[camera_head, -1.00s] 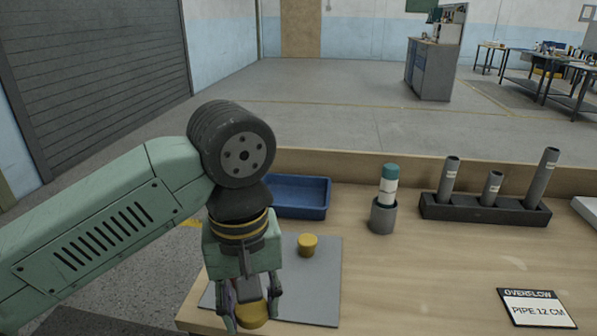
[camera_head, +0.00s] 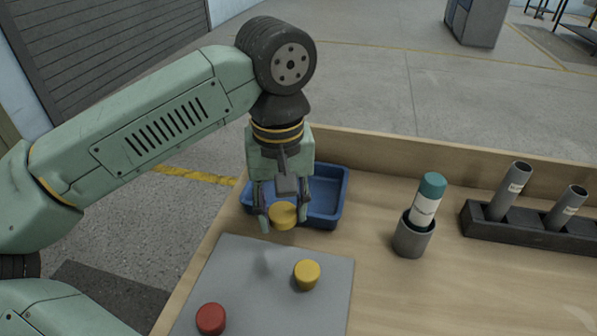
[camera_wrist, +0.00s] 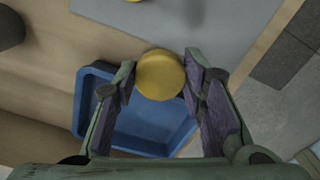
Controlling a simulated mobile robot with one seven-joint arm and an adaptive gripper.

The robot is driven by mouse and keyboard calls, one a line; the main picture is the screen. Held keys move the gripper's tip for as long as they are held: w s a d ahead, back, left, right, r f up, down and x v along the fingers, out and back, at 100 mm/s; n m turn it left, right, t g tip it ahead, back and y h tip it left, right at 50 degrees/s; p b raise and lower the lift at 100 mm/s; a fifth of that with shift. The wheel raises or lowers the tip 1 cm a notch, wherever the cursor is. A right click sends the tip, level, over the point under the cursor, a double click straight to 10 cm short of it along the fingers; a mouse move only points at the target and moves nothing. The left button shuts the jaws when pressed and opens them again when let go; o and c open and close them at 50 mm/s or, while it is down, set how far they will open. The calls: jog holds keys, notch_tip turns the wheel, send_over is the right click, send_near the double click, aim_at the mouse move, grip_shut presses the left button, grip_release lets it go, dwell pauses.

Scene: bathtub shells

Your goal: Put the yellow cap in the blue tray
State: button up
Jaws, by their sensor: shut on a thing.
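My gripper (camera_head: 284,219) is shut on a yellow cap (camera_head: 284,215), which shows between the fingers in the wrist view (camera_wrist: 160,75). The cap is in the air by the near rim of the blue tray (camera_head: 345,190). In the wrist view the tray (camera_wrist: 135,143) lies below the fingers, and the cap overlaps its rim on the mat side. A second yellow cap (camera_head: 307,273) sits on the grey mat (camera_head: 240,290). My gripper hides part of the tray in the head view; the floor that shows is bare.
A red cap (camera_head: 211,319) sits on the mat. A grey cup (camera_head: 411,236) holding a white bottle with a teal top (camera_head: 427,200) stands right of the tray. A dark rack (camera_head: 530,232) with grey pipes is further right. A wooden ledge (camera_head: 380,155) runs behind.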

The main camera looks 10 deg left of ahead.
jog(key=w+p, duration=0.1)
jog(key=w, duration=0.2)
jog(key=w+p, duration=0.1)
jog(key=w, duration=0.3)
jog(key=w+f, duration=0.1)
jog(key=w, duration=0.3)
jog(key=shift+a+p, duration=0.3)
jog(key=shift+p, duration=0.1)
jog(key=f, duration=0.1)
jog(key=f+p, duration=0.1)
jog(key=f, duration=0.1)
jog(key=shift+w, duration=0.35)
jog(key=shift+f, duration=0.35)
jog(key=shift+f, duration=0.15)
jog(key=o, duration=1.2)
jog(key=shift+c, duration=0.2)
notch_tip(320, 180, up, 12)
jog(key=b, duration=0.1)
jog(key=shift+r, duration=0.2)
